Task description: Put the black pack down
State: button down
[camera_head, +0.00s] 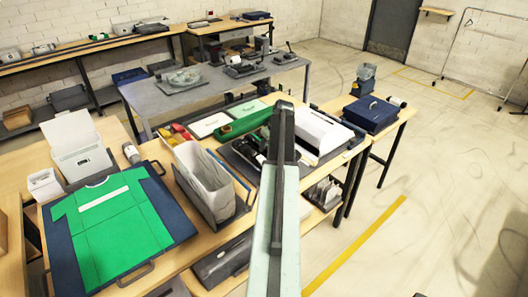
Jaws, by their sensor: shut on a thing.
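My arm reaches up through the middle of the view, over the near wooden table (180,262). My gripper (284,112) is at its dark far end, seen from behind and shut. The black pack in it is mostly hidden and hard to tell from the dark arm parts. Behind and left of the arm, a dark tray (236,160) holds several small black items. I cannot tell whether the gripper or pack touches anything below.
A blue case (370,114) stands on the right table.

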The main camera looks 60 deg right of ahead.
jog(key=shift+w, duration=0.2)
jog(key=b+x, duration=0.3)
jog(key=shift+f, duration=0.35)
jog(key=shift+f+b, duration=0.3)
jog(key=shift+b, duration=0.25)
jog(key=shift+r, duration=0.25)
jog(key=shift+f, duration=0.2)
jog(key=c, duration=0.8)
grip_release()
jog(key=shift+r, duration=0.15)
